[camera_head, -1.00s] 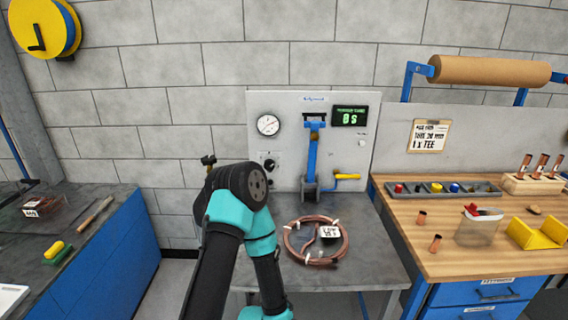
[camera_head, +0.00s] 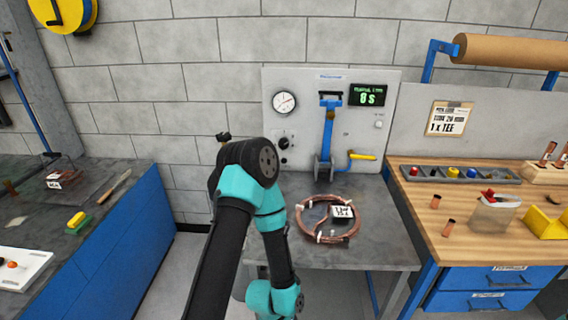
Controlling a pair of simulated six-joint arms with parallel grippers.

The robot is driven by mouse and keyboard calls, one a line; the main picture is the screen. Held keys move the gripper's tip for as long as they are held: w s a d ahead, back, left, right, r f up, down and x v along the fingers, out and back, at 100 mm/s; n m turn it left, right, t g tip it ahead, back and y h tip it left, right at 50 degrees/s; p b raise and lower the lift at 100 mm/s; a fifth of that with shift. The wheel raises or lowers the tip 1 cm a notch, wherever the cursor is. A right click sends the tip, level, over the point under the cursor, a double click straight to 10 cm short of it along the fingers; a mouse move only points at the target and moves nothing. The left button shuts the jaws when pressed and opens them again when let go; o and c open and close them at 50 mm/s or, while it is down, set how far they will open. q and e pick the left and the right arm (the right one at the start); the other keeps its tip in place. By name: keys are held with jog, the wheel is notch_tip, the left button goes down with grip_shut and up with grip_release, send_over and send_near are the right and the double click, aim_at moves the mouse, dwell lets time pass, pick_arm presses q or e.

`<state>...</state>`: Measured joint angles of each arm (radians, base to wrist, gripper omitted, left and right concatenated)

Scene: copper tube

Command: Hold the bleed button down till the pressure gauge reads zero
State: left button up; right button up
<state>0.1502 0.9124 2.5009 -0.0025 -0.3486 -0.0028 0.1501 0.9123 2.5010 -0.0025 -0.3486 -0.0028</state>
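The pressure gauge (camera_head: 284,102) is a round white dial at the upper left of the grey test panel (camera_head: 352,81). Its needle seems to point to the upper right; the numbers are too small to read. Below it is a black round control (camera_head: 283,143); I cannot tell whether it is the bleed button. A small pale button (camera_head: 378,124) sits under the green digital display (camera_head: 368,95), which shows one digit and "s". My teal and black arm, seemingly the left, rises in front of the panel's left side and hides its own gripper. My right gripper is out of view.
A blue lever (camera_head: 328,135) and a yellow handle (camera_head: 362,156) are on the panel. A copper coil (camera_head: 309,229) lies on the grey bench (camera_head: 385,250). The wooden bench (camera_head: 428,228) at right holds a parts tray (camera_head: 462,176). Another workbench (camera_head: 112,225) stands at left.

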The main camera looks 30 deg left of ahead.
pick_arm(q)
grip_shut()
dwell(0.5)
dwell(0.8)
